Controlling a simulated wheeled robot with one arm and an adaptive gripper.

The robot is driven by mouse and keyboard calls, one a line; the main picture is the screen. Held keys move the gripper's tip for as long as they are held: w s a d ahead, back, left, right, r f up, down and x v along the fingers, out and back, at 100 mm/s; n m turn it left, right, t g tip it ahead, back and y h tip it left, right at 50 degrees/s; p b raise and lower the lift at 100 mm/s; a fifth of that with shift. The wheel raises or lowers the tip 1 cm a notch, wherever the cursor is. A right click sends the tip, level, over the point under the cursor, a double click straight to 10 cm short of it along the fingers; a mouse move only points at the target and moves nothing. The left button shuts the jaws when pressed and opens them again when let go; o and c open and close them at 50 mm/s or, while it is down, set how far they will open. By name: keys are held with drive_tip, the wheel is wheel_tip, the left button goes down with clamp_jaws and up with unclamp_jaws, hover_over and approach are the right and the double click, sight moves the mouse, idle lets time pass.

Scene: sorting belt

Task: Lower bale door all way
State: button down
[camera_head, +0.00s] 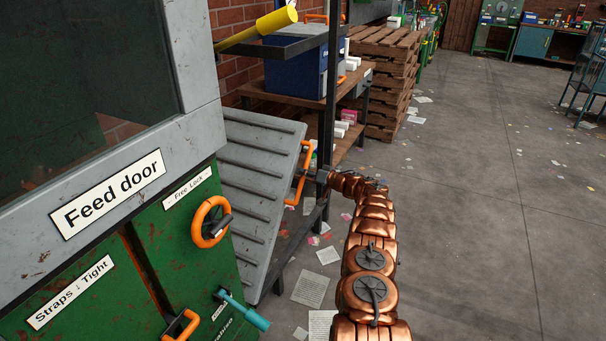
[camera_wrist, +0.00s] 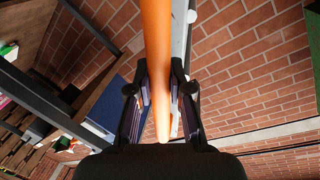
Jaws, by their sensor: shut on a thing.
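The bale door is the grey ribbed panel (camera_head: 250,190) beside the green machine in the head view. It stands tilted, with an orange handle (camera_head: 304,170) on its right edge. My gripper (camera_head: 318,178) is at that handle, at the end of my copper arm. In the wrist view the orange handle bar (camera_wrist: 157,45) runs between the two dark fingers of my gripper (camera_wrist: 161,95), which is shut on it. The head view does not show the fingertips clearly. The door's hinge cannot be made out.
The green machine (camera_head: 95,285) has a "Feed door" label, an orange ring (camera_head: 211,222) and a teal-handled lever (camera_head: 245,310). A dark upright post (camera_head: 329,100) stands close by my gripper. A wooden bench (camera_head: 350,95) and stacked pallets (camera_head: 385,75) stand behind. The floor at right is open, with scattered papers.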

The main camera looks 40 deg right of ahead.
drive_tip(key=c, duration=1.1)
unclamp_jaws()
drive_tip(key=shift+o, duration=0.2)
drive_tip(key=v, duration=1.2)
drive_tip(key=shift+c, duration=0.2)
